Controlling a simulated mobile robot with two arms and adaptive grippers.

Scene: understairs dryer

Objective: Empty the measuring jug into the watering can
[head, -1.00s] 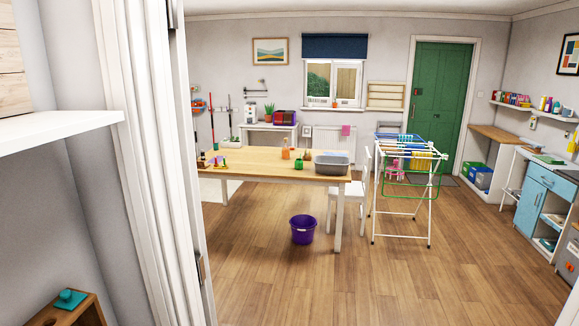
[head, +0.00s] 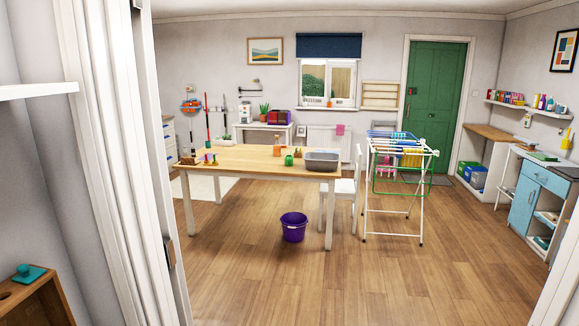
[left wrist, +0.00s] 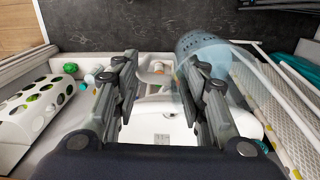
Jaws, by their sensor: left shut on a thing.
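My left gripper (left wrist: 160,82) shows in the left wrist view, its two dark fingers apart with a thing held. A translucent bluish vessel (left wrist: 203,48) with rows of dark dots is by the right-hand finger and partly behind it. I take it as the held thing, but its contact with the fingers is hard to see. I cannot tell for sure whether it is the measuring jug. Neither gripper shows in the head view. A small green object (head: 289,160) stands on the wooden table; it is too small to tell whether it is the watering can.
The wooden table (head: 240,160) carries a grey basin (head: 322,164). A purple bucket (head: 293,228) stands on the floor below. A white chair (head: 347,190) and drying rack (head: 395,195) stand to the right. A white door frame (head: 125,170) is close on the left. Open floor lies ahead right.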

